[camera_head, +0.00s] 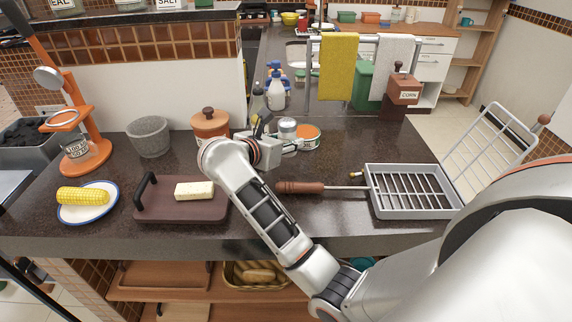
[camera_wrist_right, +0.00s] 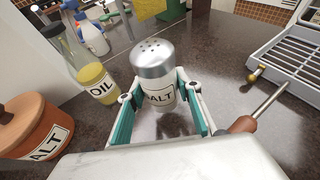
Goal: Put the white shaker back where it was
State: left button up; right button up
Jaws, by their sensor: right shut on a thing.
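The white shaker (camera_wrist_right: 158,88) has a perforated metal lid and a SALT label, and it stands about upright. My right gripper (camera_wrist_right: 161,95) is shut on it, with a teal finger on each side of its body. In the head view the shaker's metal lid (camera_head: 288,124) shows just right of my right gripper (camera_head: 270,140), over the back part of the dark counter (camera_head: 340,145). I cannot tell whether its base touches the counter. My left gripper is not in view.
An oil bottle (camera_wrist_right: 92,72) and an orange lidded pot (camera_head: 210,123) stand left of the shaker. An orange-topped tin (camera_head: 308,136) is close on its right. A brown-handled skewer (camera_head: 300,187) and a grill tray (camera_head: 412,212) lie nearer the front right.

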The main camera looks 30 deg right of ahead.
aim_at(287, 167)
jog(key=shift+f, duration=0.45)
notch_tip(287, 167, down, 4)
jog(key=b, duration=0.2)
jog(key=shift+f+b, duration=0.15)
jog(key=shift+b, duration=0.25)
jog(key=o, duration=0.8)
jog(key=shift+f, duration=0.1)
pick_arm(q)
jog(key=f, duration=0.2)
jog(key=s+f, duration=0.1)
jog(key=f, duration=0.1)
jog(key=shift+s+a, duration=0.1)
pick_arm(e)
jog(key=o, duration=0.4)
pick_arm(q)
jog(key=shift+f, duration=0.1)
